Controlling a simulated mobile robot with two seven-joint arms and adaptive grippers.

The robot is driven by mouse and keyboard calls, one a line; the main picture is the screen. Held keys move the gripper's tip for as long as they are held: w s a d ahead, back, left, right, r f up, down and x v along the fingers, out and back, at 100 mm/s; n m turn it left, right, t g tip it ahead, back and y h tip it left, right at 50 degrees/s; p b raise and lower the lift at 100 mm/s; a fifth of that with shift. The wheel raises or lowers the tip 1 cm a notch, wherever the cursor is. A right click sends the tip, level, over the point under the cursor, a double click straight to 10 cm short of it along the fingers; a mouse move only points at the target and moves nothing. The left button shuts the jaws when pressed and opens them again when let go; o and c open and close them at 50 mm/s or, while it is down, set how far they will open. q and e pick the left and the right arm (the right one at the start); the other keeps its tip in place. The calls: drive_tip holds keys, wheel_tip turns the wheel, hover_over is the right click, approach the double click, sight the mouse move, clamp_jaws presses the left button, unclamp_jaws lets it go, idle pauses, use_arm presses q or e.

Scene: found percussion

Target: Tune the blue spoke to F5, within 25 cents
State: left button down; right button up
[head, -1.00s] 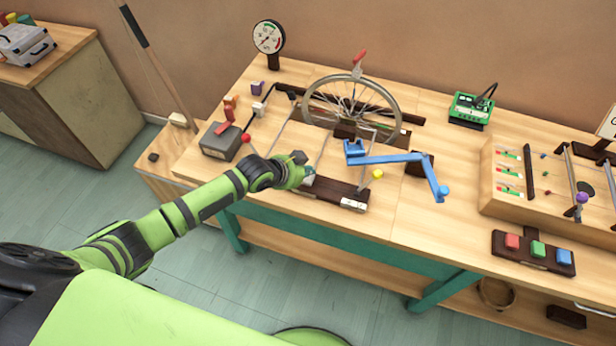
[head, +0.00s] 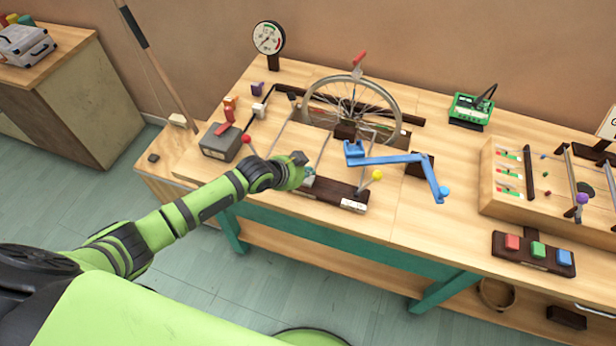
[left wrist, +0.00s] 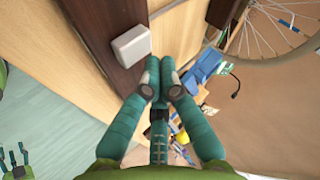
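The spoked wheel (head: 391,93) stands upright at the back of the bench, and its rim also shows in the left wrist view (left wrist: 300,56). I cannot make out a blue spoke for sure; a small blue mark (left wrist: 284,22) shows among the spokes in the left wrist view. The gauge (head: 268,38) stands behind left of the wheel; its reading is too small to tell. My left gripper (head: 308,178) is over the dark front rail (head: 331,192), short of the wheel. Its fingertips (left wrist: 160,78) are together, with nothing visible between them. My right gripper is out of view.
A red-knobbed lever (head: 246,138) and a yellow-knobbed rod (head: 377,175) flank my gripper. A green device (head: 471,108), a coloured button block (head: 533,252) and a wooden tray (head: 490,205) are further right.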

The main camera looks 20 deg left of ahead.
sight(307, 181)
use_arm(q)
drive_tip(key=shift+f, duration=0.1)
drive_tip(key=shift+f, duration=0.3)
drive_tip(key=shift+f+b, duration=0.6)
drive_tip(key=shift+b, duration=0.05)
idle(0.5)
idle(0.4)
drive_tip(key=shift+r+p, duration=0.95)
drive_tip(key=shift+r, duration=0.05)
wheel_tip(307, 181, up, 5)
drive_tip(key=p, duration=0.5)
